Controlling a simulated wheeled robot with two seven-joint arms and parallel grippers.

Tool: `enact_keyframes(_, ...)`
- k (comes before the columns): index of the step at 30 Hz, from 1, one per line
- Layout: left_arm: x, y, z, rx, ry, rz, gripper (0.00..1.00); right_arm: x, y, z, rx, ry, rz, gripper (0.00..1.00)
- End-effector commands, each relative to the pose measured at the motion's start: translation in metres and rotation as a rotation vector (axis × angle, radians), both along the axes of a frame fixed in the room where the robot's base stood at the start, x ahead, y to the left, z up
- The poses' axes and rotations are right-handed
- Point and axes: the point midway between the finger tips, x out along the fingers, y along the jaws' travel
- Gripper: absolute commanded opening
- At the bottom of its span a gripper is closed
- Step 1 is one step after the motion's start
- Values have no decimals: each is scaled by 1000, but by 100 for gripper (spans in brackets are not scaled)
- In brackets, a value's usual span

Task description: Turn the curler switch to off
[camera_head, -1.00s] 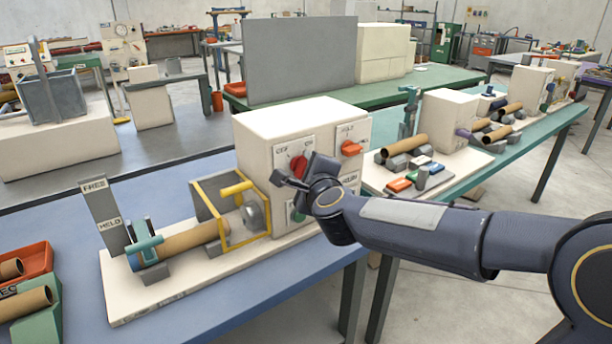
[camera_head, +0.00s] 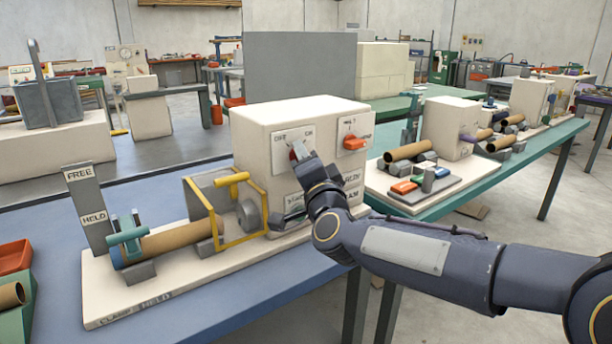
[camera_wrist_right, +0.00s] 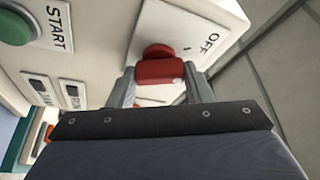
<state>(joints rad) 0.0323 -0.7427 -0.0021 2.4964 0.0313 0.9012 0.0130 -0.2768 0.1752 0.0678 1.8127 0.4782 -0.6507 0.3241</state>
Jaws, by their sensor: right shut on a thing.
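The red switch knob (camera_wrist_right: 160,72) sits on a white plate (camera_wrist_right: 183,30) on the machine's front, with OFF printed beside it in the right wrist view. My right gripper (camera_wrist_right: 158,82) has one finger on each side of the knob and is shut on it. In the head view the gripper (camera_head: 300,152) reaches the plate at the upper left of the cream machine box (camera_head: 290,112) and covers most of the knob. The exact turn of the knob is hard to tell. My left gripper is not in view.
An orange-red knob (camera_head: 352,142) is on a second plate to the right. A green START button (camera_wrist_right: 12,28) is on the same front. A yellow guard frame (camera_head: 205,205) and a brown tube (camera_head: 180,240) lie left of the box. A second machine (camera_head: 450,125) stands right.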

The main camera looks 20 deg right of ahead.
Motion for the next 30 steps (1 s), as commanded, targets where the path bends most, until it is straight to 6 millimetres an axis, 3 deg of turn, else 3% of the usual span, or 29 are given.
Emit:
enact_keyframes(1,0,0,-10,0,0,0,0,0,0,-7,-33,-10,1,23)
enact_keyframes(10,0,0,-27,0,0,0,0,0,0,-5,-178,-61,3,23)
enact_keyframes(30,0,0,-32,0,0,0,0,0,0,-3,-233,-78,4,23)
